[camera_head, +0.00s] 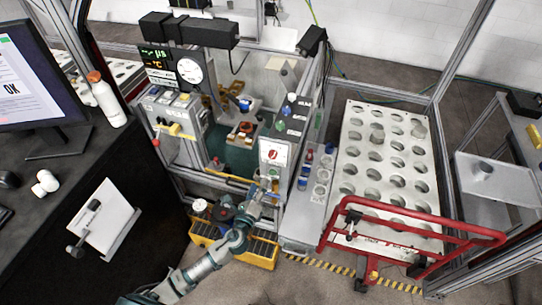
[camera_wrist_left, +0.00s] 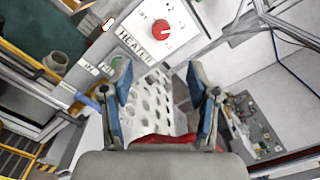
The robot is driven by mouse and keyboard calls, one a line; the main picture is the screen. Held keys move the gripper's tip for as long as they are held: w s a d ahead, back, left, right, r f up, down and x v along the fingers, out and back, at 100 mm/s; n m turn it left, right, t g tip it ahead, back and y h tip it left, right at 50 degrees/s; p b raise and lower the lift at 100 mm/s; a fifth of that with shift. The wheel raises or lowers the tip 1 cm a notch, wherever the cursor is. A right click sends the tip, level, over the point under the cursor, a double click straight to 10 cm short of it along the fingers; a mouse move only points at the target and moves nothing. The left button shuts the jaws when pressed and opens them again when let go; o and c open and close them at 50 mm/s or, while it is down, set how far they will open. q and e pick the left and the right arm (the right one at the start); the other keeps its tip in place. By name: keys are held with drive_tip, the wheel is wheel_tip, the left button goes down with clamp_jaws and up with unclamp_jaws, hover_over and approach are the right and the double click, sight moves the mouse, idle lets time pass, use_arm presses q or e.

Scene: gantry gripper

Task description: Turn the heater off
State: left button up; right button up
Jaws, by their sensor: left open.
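The heater panel (camera_head: 273,158) is a white box face on the front of the machine, with a small red knob on it. In the left wrist view the red heater knob (camera_wrist_left: 161,27) sits above the printed word HEATER, with position marks around it. My left gripper (camera_head: 264,187) is just below the panel in the head view. In the wrist view the left gripper (camera_wrist_left: 160,76) has its two blue-padded fingers spread apart with nothing between them. The knob lies beyond the fingertips, apart from them. My right gripper does not show.
A white rack with round holes (camera_head: 350,172) and a red-handled cart (camera_head: 412,222) stand to the right. A yellow crate (camera_head: 262,262) is low near my left arm. A monitor (camera_head: 40,75) and a white bottle (camera_head: 106,100) are on the dark desk at left.

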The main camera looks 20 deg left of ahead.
sight(272, 158)
use_arm(q)
drive_tip(key=w, duration=0.4)
drive_tip(key=w+d, duration=0.1)
drive_tip(key=w, duration=0.8)
drive_tip(key=shift+d, duration=0.3)
drive_tip(key=shift+w+a+f, duration=0.15)
drive_tip(key=shift+w+a, duration=0.05)
drive_tip(key=shift+w, duration=0.3)
drive_tip(key=shift+a, duration=0.3)
drive_tip(key=shift+d, duration=0.2)
clamp_jaws()
drive_tip(key=shift+s+d, duration=0.1)
